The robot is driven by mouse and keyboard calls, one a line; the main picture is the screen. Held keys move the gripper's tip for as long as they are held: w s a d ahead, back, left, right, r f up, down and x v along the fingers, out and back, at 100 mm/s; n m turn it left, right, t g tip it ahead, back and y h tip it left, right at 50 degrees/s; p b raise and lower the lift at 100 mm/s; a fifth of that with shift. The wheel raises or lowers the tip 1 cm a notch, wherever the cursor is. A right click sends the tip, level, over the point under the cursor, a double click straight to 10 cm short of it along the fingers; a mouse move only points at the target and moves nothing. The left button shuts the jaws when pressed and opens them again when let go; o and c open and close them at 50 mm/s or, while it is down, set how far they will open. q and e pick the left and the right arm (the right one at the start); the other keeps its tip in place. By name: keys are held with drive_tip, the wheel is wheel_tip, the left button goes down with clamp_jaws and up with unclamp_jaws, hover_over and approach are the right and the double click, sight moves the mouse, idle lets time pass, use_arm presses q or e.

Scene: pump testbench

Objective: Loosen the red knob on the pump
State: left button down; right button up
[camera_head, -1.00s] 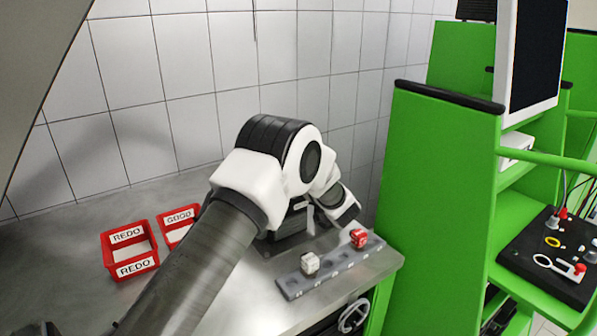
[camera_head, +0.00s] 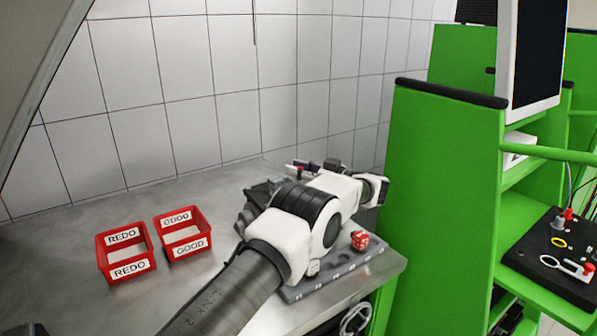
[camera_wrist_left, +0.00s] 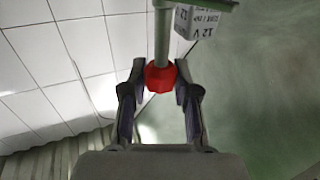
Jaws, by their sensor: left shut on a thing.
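The red knob (camera_wrist_left: 160,77) sits between the two fingers of my left gripper (camera_wrist_left: 160,84) in the left wrist view, at the lower end of a grey-green rod (camera_wrist_left: 162,35). The gripper is shut on it. In the head view my left gripper (camera_head: 308,166) shows small behind my arm, pointing left, with a bit of red (camera_head: 300,170) at its fingertips. A dark fixture (camera_head: 258,197) shows beside my arm; most of it and of the pump is hidden. My right gripper is out of view.
Red REDO (camera_head: 125,252) and GOOD (camera_head: 183,233) bins stand on the metal bench at the left. A grey strip (camera_head: 325,281) with a red-and-white block (camera_head: 360,240) lies at the bench's front right. A green cabinet (camera_head: 440,190) rises at the right. A labelled box (camera_wrist_left: 196,22) shows in the wrist view.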

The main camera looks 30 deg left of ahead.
use_arm(q)
drive_tip(key=c, duration=0.9)
unclamp_jaws()
drive_tip(key=shift+o, duration=0.2)
drive_tip(key=d, duration=1.2)
drive_tip(key=shift+w, duration=0.15)
